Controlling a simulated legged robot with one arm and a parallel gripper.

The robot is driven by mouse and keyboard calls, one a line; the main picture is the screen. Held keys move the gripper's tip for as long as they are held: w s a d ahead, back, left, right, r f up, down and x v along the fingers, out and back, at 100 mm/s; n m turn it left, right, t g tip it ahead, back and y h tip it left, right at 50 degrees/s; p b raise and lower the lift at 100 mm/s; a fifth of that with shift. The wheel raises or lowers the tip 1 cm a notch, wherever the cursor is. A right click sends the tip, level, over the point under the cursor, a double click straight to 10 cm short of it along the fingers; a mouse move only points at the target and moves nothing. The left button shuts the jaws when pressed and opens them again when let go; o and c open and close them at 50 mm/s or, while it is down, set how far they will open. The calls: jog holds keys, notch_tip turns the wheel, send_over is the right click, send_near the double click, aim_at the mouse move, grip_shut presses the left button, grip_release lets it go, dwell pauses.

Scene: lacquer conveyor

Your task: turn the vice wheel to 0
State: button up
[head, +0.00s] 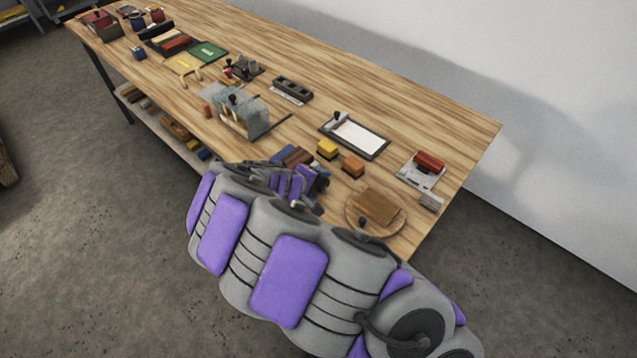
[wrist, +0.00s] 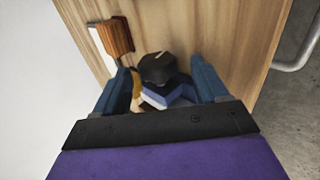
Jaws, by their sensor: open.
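In the wrist view a round black knob (wrist: 155,72) with a pale pointer line on top shows between my two blue fingers; it looks like the vice wheel. A blue and whitish body (wrist: 168,97) lies under it. My gripper (wrist: 160,66) is open, with one finger on each side of the knob and no clear contact. I see no numbers or scale. In the head view my gripper (head: 300,178) is partly hidden by my arm, over the table's front edge. A grey vice-like device (head: 243,115) stands beyond it, but I cannot tell whether it bears this knob.
Yellow (head: 327,149) and orange (head: 353,164) blocks, a framed white panel (head: 357,138) and a round board (head: 375,211) stand to the right on the wooden table (head: 440,127). The back right tabletop is clear.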

jog(key=p+v, duration=0.3)
jog(key=v, duration=1.3)
jog(key=shift+p, duration=0.3)
